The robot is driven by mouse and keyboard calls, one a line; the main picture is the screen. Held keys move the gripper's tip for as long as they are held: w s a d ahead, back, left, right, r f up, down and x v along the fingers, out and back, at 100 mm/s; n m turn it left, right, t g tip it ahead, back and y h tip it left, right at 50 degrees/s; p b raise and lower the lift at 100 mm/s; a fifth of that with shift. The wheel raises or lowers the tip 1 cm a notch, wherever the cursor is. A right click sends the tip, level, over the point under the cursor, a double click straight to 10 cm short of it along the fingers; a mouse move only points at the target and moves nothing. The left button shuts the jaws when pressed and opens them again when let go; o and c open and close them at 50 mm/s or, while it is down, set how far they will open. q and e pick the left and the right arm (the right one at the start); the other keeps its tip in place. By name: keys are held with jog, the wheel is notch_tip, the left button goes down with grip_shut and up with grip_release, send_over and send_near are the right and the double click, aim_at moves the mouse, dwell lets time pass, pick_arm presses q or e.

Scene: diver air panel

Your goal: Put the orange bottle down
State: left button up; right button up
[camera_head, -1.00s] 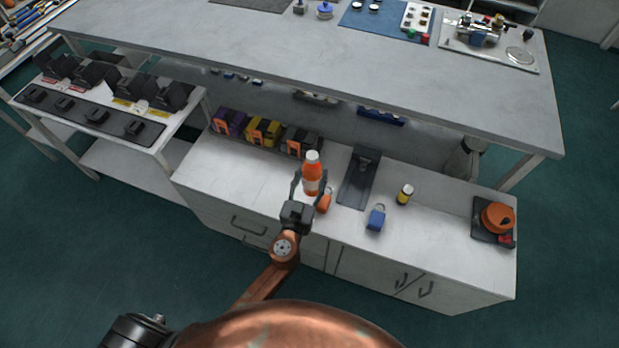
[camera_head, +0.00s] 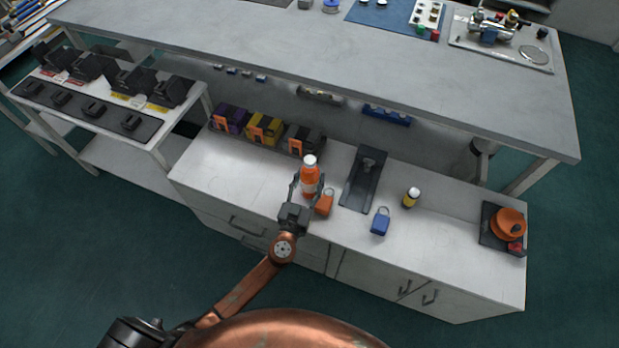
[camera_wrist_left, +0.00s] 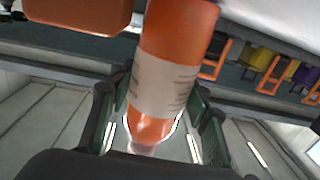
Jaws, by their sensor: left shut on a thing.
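The orange bottle (camera_head: 309,180) has a white cap and a pale label. It stands upright between the fingers of my left gripper (camera_head: 306,190), which is shut on it, over the front middle of the low white counter (camera_head: 255,185). I cannot tell whether its base touches the counter. In the left wrist view the bottle (camera_wrist_left: 168,75) fills the middle, cap toward the bottom of the picture, with the left gripper's fingers (camera_wrist_left: 154,112) on both sides. My right gripper is not in view.
An orange padlock (camera_head: 324,203) lies close to the bottle's right. Colored boxes (camera_head: 264,129) stand behind. Free counter lies left.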

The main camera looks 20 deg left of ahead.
pick_arm(q)
jog(key=o, duration=1.3)
jog(key=shift+f, duration=0.1)
jog(key=shift+c, duration=0.2)
jog(key=o, duration=0.4)
